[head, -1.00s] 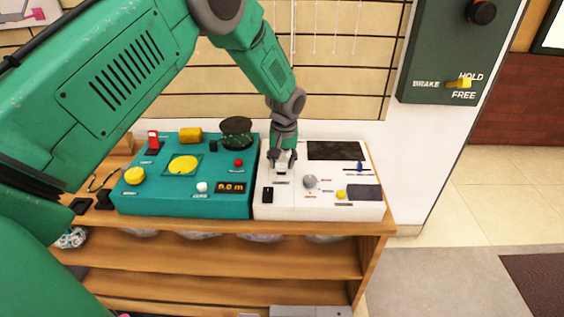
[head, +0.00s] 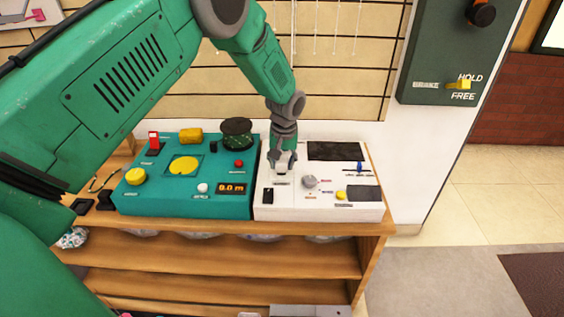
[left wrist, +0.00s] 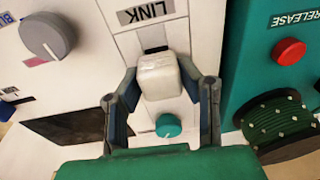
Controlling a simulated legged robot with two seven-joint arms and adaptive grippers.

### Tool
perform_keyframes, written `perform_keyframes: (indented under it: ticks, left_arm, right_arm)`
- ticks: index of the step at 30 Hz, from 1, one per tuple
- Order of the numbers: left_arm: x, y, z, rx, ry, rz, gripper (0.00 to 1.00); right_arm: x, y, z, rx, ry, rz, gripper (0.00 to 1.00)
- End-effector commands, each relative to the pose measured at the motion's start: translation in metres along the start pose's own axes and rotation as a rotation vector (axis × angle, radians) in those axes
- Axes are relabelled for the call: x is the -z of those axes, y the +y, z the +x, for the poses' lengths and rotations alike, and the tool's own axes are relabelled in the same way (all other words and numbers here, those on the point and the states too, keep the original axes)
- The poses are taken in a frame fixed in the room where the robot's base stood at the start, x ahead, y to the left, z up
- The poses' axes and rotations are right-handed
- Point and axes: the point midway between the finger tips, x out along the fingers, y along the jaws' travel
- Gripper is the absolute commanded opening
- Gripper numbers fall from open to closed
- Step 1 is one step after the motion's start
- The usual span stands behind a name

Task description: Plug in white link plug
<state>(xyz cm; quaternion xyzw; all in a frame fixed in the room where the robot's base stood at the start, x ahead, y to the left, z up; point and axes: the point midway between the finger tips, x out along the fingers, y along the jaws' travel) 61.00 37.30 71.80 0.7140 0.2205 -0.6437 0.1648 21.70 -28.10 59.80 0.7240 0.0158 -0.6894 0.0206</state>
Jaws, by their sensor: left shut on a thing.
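The white link plug (left wrist: 160,76) is a small rounded white block between the fingers of my left gripper (left wrist: 160,88), which is shut on it. In the left wrist view its edge is right by a dark slot (left wrist: 155,50) under the LINK label (left wrist: 146,10). I cannot tell whether the plug is in the slot. In the head view my left gripper (head: 283,168) is low over the left part of the white panel (head: 318,207), and the plug is mostly hidden by the fingers. My right gripper is not in view.
A teal panel (head: 150,200) with a red button (head: 239,163), yellow knobs and a dark green spool (head: 236,132) stands left of the white panel. A grey knob (head: 310,181) is right of my gripper. Both panels sit on a wooden shelf (head: 300,226) against the wall.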

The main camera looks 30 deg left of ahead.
Motion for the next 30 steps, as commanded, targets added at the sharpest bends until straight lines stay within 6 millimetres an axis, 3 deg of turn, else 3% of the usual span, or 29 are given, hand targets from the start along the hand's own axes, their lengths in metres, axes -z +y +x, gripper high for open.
perform_keyframes:
  ticks: [30]
  left_arm:
    - [-0.0009, 0.0004, 0.0045, 0.001, 0.000, 0.000, 0.08]
  right_arm:
    - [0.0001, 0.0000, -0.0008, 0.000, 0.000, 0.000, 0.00]
